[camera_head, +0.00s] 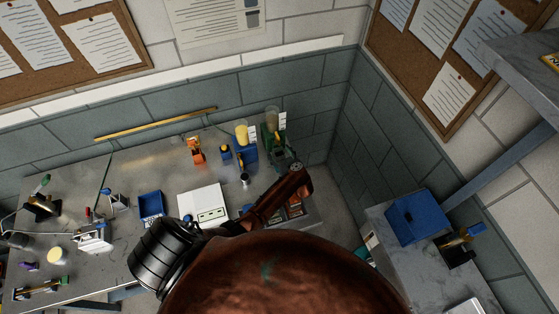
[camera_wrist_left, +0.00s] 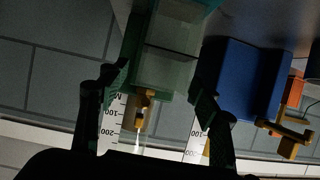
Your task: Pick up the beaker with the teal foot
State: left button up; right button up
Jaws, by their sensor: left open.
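The beaker with the teal-green foot (camera_head: 272,118) seems to be the grey, see-through graduated vessel at the back right of the bench, beside one with a blue foot. Its green-framed body (camera_wrist_left: 165,72) shows in the left wrist view, with a brass-coloured fitting and white strips numbered 100 and 200. My left gripper (camera_head: 296,166) is close in front of it in the head view, its fingers dark and hard to make out. In the left wrist view the open fingers (camera_wrist_left: 160,80) appear on either side of the body; contact cannot be told. My right gripper is out of view.
A yellow vessel on a blue foot (camera_head: 250,155) stands close to its left, and its blue side (camera_wrist_left: 245,78) is near one finger. An orange device (camera_head: 195,150), a blue tray (camera_head: 151,204) and a white scale (camera_head: 204,203) lie further left. The wall is close behind.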

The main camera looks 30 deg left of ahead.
pick_arm(q)
grip_shut()
dwell(0.7)
